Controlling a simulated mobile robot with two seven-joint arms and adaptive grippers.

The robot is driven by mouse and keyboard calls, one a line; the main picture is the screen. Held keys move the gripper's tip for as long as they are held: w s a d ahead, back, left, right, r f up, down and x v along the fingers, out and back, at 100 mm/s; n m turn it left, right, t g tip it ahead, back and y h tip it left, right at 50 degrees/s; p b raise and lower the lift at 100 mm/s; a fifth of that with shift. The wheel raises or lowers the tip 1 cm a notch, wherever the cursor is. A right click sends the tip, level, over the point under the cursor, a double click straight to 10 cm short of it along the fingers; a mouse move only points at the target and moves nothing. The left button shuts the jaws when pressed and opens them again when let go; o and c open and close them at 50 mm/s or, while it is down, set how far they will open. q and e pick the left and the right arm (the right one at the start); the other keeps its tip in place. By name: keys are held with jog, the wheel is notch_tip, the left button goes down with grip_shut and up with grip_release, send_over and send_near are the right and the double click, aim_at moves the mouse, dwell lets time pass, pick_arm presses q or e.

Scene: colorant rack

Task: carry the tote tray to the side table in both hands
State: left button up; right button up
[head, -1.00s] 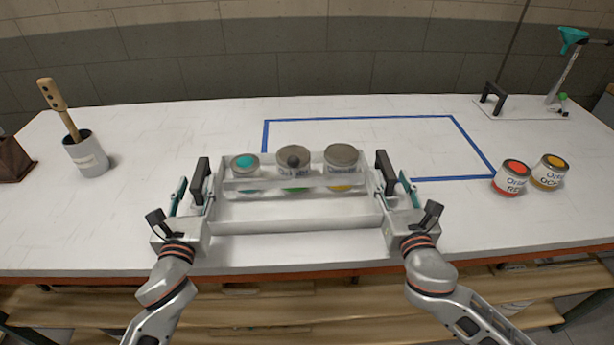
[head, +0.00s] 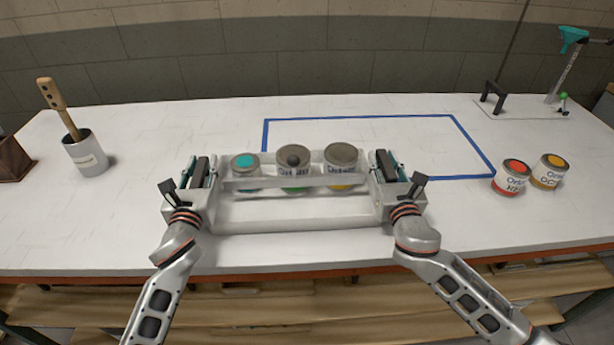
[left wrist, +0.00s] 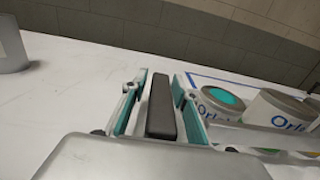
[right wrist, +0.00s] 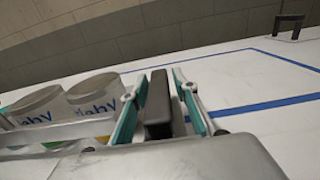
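The tote tray (head: 295,214), pale grey with a low front rail, sits on the white table and holds three paint cans with teal, green and yellow colours. It has a black upright handle at each end. My left gripper (head: 200,172) straddles the left handle (left wrist: 161,105); its teal fingers stand either side with gaps showing in the left wrist view. My right gripper (head: 386,168) straddles the right handle (right wrist: 158,105) likewise, its fingers apart and not closed on it. The tray's lower ends are hidden behind the grippers.
A blue tape outline (head: 360,118) lies behind the tray. A red can (head: 511,178) and an orange can (head: 549,172) stand at right. A grey cup with a wooden stick (head: 86,154) stands at left. A black-handled plate (head: 520,108) is at back right.

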pick_arm(q)
grip_shut()
pick_arm(e)
grip_shut()
